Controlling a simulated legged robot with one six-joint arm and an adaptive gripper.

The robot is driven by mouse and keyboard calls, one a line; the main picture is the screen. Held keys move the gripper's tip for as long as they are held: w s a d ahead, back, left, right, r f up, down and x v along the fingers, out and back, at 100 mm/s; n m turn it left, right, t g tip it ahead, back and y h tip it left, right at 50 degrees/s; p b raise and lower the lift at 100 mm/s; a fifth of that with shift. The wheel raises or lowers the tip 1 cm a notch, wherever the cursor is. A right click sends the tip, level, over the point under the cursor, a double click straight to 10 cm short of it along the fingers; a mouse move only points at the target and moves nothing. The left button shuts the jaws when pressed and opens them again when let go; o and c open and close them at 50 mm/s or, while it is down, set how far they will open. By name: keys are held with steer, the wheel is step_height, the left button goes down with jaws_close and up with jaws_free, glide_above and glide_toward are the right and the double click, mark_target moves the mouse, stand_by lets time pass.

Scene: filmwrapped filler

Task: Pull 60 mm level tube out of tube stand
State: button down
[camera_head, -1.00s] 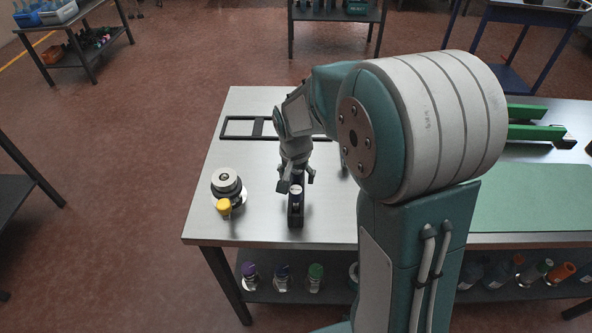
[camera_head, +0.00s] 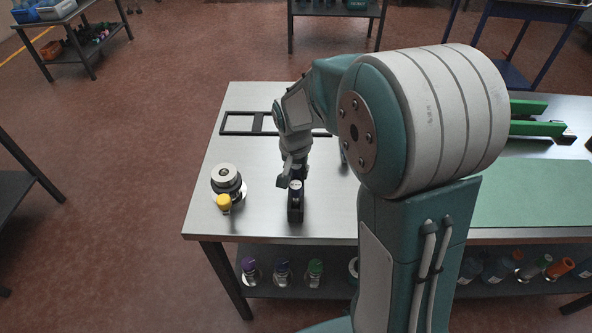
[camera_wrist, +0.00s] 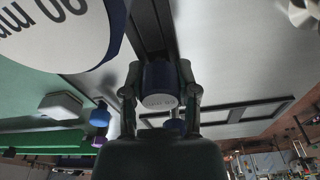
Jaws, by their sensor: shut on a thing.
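My gripper (camera_wrist: 159,72) is shut on a short tube with a blue side and a white printed end (camera_wrist: 158,101) in the wrist view; its lettering is too small to read surely. I take it as the 60 mm level tube. The dark tube stand (camera_wrist: 148,30) runs behind it. In the head view my gripper (camera_head: 291,176) is down at the black tube stand (camera_head: 296,213), and the held tube is hidden there.
A round grey device (camera_head: 226,177) with a yellow knob (camera_head: 224,202) stands left of the stand. A black frame (camera_head: 240,124) lies behind. A green mat (camera_head: 535,195) covers the right side. The bench between device and stand is clear.

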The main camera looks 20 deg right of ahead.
steer(key=shift+r, duration=1)
stand_by(0.5)
steer(key=shift+r, duration=4)
